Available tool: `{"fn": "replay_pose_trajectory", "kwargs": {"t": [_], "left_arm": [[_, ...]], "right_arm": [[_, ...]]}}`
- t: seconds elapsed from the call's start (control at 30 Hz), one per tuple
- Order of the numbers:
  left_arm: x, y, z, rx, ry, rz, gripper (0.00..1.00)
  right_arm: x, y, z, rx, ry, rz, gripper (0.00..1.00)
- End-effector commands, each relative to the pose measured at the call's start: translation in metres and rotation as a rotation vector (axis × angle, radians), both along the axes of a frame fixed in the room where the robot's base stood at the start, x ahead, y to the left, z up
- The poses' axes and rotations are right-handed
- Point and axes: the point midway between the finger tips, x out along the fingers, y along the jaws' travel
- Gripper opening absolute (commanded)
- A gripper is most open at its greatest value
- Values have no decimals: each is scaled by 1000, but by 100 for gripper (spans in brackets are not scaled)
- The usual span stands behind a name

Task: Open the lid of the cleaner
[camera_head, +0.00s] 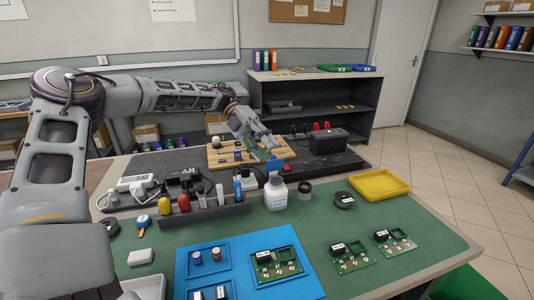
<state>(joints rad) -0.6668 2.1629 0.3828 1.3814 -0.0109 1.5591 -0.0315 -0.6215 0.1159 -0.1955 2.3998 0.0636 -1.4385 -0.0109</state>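The cleaner looks to be the white bottle (276,195) standing upright on the green mat near the middle of the table. A blue part (275,166) shows at its top; whether this lid is shut or loose is too small to tell. My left arm reaches in from the left, and my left gripper (266,146) is above and behind the bottle, over the wooden board. It looks apart from the bottle. Its fingers are small and blend with the board, so I cannot tell whether they are open. My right gripper is not in view.
A dark round jar (304,190) stands just right of the bottle. A grey rack (206,216) with coloured tools is to its left. A blue tray (211,282) and green circuit boards (352,257) lie in front. A yellow tray (379,185) is at the right.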

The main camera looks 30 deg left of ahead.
Motion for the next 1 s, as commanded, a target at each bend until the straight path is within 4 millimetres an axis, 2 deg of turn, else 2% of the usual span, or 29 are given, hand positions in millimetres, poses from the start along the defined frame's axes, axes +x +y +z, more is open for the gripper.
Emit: {"fn": "replay_pose_trajectory", "kwargs": {"t": [0.2, 0.57, 0.87, 1.0], "left_arm": [[-2, -11, -7, 0, 0, 0, 38], [-3, -13, -7, 0, -1, 1, 38], [-2, -13, -7, 0, -1, 1, 0], [-2, -13, -8, 0, -1, 1, 0]], "right_arm": [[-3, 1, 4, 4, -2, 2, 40], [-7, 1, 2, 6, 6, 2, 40], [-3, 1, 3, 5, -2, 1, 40], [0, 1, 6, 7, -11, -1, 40]]}}
